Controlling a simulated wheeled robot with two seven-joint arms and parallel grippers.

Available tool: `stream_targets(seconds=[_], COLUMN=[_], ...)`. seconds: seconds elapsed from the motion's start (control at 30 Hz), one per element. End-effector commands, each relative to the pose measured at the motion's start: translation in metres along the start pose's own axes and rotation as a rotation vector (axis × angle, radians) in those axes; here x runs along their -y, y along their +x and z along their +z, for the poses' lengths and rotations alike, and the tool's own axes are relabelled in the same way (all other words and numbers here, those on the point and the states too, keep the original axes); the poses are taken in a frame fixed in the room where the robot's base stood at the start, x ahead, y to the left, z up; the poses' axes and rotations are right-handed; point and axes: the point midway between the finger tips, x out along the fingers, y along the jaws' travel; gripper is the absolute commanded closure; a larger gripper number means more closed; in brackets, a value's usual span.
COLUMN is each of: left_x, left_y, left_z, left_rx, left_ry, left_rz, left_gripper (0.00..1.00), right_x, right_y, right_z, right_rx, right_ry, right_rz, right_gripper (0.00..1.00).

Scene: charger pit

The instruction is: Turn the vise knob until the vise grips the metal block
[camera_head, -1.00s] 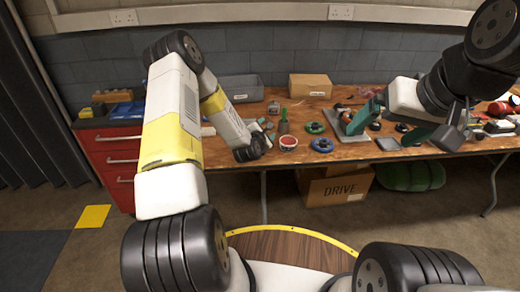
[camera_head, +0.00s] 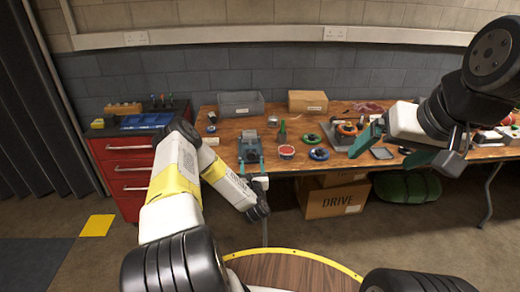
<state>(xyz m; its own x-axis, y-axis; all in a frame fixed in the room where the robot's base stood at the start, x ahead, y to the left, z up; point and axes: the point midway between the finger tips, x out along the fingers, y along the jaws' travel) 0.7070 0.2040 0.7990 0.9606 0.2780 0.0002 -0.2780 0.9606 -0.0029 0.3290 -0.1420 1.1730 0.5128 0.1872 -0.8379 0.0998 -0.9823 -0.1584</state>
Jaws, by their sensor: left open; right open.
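A grey-blue vise (camera_head: 250,143) stands near the front edge of the wooden workbench, left of centre. My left gripper (camera_head: 251,166) is open at the bench's front edge, just in front of the vise. Its two teal fingers point toward the vise with a gap between them. I cannot tell whether they touch it. The vise knob and the metal block are too small to make out. My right gripper (camera_head: 383,154) is open, with its teal fingers wide apart, in front of the right part of the bench. It holds nothing that I can see.
A blue roll (camera_head: 319,154), a red-rimmed round tin (camera_head: 287,152) and a green bottle (camera_head: 282,132) stand right of the vise. A grey bin (camera_head: 241,104) and a cardboard box (camera_head: 308,101) are at the back. A red drawer cabinet (camera_head: 124,172) stands left.

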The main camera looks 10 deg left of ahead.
Motion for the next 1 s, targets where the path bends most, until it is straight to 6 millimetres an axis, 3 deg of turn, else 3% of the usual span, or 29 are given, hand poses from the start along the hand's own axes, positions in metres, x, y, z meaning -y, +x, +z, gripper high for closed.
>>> stream_targets(seconds=[0.2,0.4,0.73,0.77,1.0], left_x=[0.000,0.000,0.000,0.000,0.000], left_y=[0.037,0.060,0.065,0.065,0.065], left_z=[0.002,0.001,0.001,0.001,0.001], left_rx=[0.004,0.002,0.000,0.000,0.000], left_ry=[0.002,0.003,0.002,0.002,0.002], left_rz=[0.000,-0.001,-0.001,-0.001,-0.001], left_gripper=[0.40,0.40,0.40,0.42,0.89], right_x=[0.000,0.000,0.000,0.000,0.000], right_y=[0.000,0.000,0.000,0.000,0.000], right_z=[0.000,0.000,0.000,0.000,0.000], right_rx=[0.000,0.000,0.000,0.000,0.000], right_ry=[0.000,0.000,0.000,0.000,0.000], right_rz=[0.000,0.000,0.000,0.000,0.000], right_gripper=[0.08,0.08,0.08,0.08,0.08])
